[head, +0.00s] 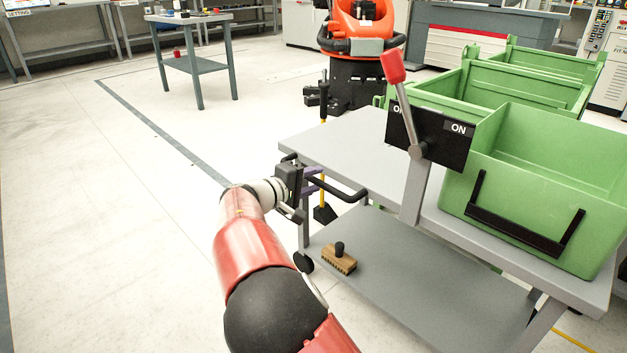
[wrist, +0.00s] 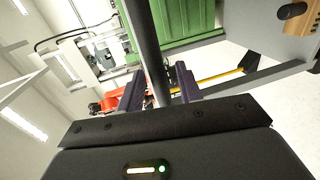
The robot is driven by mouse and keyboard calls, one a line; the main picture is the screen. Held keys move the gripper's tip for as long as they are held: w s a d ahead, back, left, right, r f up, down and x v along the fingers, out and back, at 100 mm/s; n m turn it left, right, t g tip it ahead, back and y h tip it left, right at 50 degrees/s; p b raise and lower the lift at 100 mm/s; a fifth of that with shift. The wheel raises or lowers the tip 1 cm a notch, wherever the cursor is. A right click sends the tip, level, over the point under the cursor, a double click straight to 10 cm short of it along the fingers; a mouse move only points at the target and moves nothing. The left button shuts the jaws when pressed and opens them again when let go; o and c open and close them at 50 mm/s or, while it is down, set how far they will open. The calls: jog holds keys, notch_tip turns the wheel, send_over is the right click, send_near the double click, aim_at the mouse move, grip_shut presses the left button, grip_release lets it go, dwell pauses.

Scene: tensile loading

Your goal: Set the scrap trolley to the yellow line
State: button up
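The scrap trolley (head: 345,148) is a grey two-shelf cart with green bins on top and a black bar handle (head: 347,193) at its near left end. My gripper (head: 316,180) is at this handle, its purple fingers on either side of the bar. In the wrist view the dark bar (wrist: 146,40) runs between the two fingers (wrist: 159,88), with what look like narrow gaps beside it, so the gripper seems open around it. A short piece of yellow line (head: 574,341) shows on the floor at the lower right, partly hidden by the trolley.
A red-tipped lever (head: 393,68) with an ON panel (head: 450,140) rises from the trolley. A brush (head: 340,258) lies on its lower shelf. An orange robot (head: 362,28) stands behind. A small table (head: 188,18) is at back left; the left floor is clear.

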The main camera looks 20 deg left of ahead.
jog(key=v, duration=0.7)
jog(key=shift+s, duration=0.1)
